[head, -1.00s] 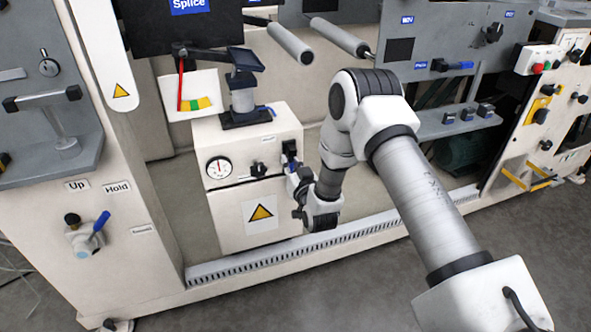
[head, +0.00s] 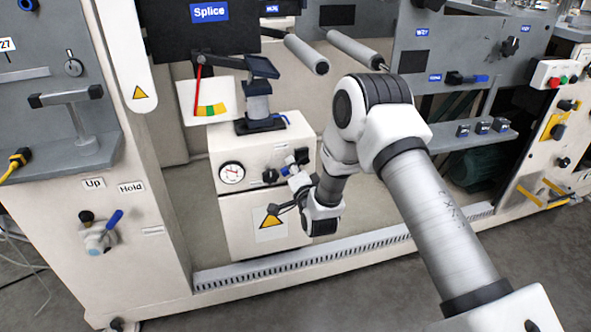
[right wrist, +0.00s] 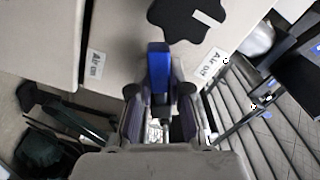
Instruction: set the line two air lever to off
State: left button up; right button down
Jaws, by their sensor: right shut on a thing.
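The air lever's blue handle (right wrist: 159,70) lies between the fingers of my right gripper (right wrist: 160,105) in the right wrist view. The gripper is shut on it. Two small white labels flank the handle, one on the left (right wrist: 96,65) and one on the right (right wrist: 212,64); both begin with "Air", the rest is hard to read. The fingers are small there and partly hidden by my wrist. My left gripper is not in view.
A black knob (head: 270,176) and a round gauge (head: 231,173) are on the cabinet front, left of my gripper. Another blue-handled valve (head: 113,220) is at the left. Rollers (head: 306,54) extend above.

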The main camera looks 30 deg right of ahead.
jog(key=m, duration=0.2)
jog(key=r+m, duration=0.1)
jog(key=m, duration=0.2)
jog(key=shift+a+r+m, duration=0.2)
jog(key=shift+r+m, duration=0.05)
jog(key=shift+m, duration=0.05)
dwell(0.4)
jog(key=c, duration=1.1)
grip_release()
jog(key=v, duration=1.2)
jog(key=shift+r, duration=0.1)
jog(key=shift+w, duration=0.1)
